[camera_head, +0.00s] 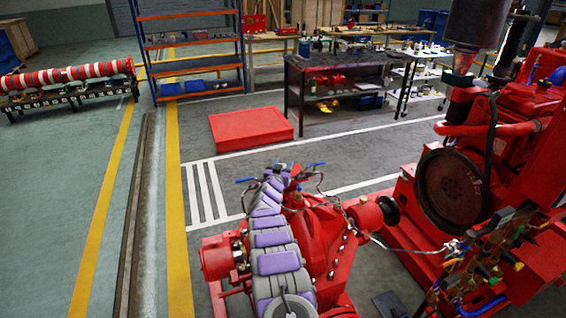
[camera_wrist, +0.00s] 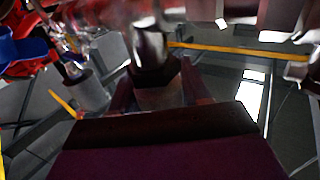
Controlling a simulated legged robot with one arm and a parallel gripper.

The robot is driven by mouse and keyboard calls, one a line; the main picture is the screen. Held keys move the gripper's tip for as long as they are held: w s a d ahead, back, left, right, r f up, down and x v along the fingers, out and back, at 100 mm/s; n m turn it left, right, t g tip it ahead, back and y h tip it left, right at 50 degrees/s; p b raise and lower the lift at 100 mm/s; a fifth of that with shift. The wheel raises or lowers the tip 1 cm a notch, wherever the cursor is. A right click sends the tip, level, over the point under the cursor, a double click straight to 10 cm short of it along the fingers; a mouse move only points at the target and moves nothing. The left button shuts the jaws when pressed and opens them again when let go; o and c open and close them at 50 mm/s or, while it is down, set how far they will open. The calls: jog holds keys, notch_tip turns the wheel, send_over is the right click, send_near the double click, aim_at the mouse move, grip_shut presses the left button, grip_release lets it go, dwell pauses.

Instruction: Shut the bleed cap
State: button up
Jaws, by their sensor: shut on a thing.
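The bleed cap (camera_wrist: 150,48) shows in the wrist view as a shiny metal cylinder above a dark hexagonal part. My gripper (camera_wrist: 158,92) has one finger on each side of the hexagonal part and is shut on it. The dark purple gripper body fills the bottom of that view and hides what lies beneath. In the head view my purple and grey arm reaches away over the red pump (camera_head: 322,235). My gripper (camera_head: 278,172) is at the pump's far top, too small there to show the cap or the fingers clearly.
Blue-handled valves (camera_head: 316,165) and thin hoses stand close to my gripper. A blue handle (camera_wrist: 22,45) shows at the wrist view's left. The red engine with its large flywheel (camera_head: 452,190) is to the right. A red floor block (camera_head: 250,130) lies beyond; open floor is left.

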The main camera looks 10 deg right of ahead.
jog(key=shift+d+m+g+h, duration=0.25)
jog(key=shift+m+g+h, duration=0.15)
jog(key=shift+m+h, duration=0.3)
jog(key=shift+r+h, duration=0.15)
jog(key=shift+h, duration=0.25)
jog(key=shift+r+m+g+h, duration=0.1)
jog(key=shift+m+g+h, duration=0.3)
jog(key=o, duration=1)
jog(key=shift+a, duration=0.1)
